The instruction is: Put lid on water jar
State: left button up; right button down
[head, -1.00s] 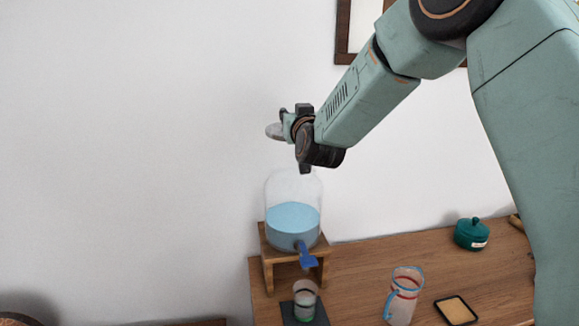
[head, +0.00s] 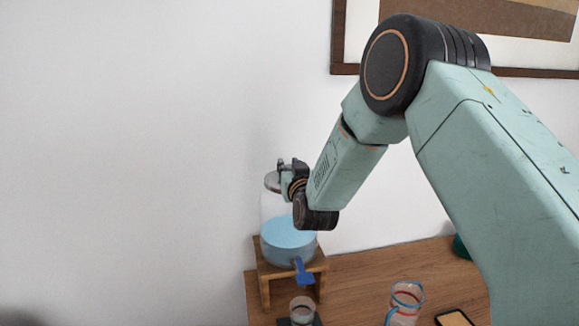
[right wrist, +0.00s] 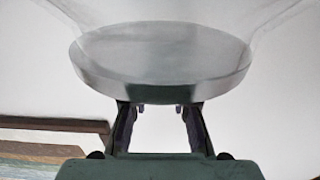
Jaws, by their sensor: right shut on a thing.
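The water jar (head: 288,240) is a clear dispenser with blue water and a blue tap, standing on a small wooden stand. My right gripper (head: 284,177) is at the top of the jar, shut on the lid (head: 271,182), a grey disc. In the right wrist view the lid (right wrist: 160,57) lies broad and flat beyond the fingers of the gripper (right wrist: 160,108), and faint clear glass shows around it. My wrist hides part of the jar's top, so I cannot tell whether the lid touches the rim. My left gripper is out of view.
The wooden stand (head: 264,270) is on a wooden table (head: 370,270). A glass (head: 302,310) stands in front of it below the tap. A green pot (head: 460,247) is partly behind my arm.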

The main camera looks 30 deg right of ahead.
jog(key=shift+s+a+r, duration=0.25)
jog(key=shift+a, duration=0.2)
jog(key=shift+d+f, duration=0.25)
jog(key=shift+f, duration=0.05)
jog(key=c, duration=1.4)
grip_release()
jog(key=shift+w+d+f, duration=0.2)
jog(key=shift+w, duration=0.05)
jog(key=shift+o, duration=0.9)
jog(key=shift+a, duration=0.1)
jog(key=shift+o, duration=0.4)
jog(key=shift+s+a+r, duration=0.15)
jog(key=shift+a+r, duration=0.05)
jog(key=shift+a, duration=0.05)
jog(key=shift+s, duration=0.1)
jog(key=shift+d+r, duration=0.2)
jog(key=shift+s+f, duration=0.1)
jog(key=b+v, duration=0.2)
jog(key=v, duration=0.9)
jog(key=shift+s+a, duration=0.2)
jog(key=shift+s, duration=0.15)
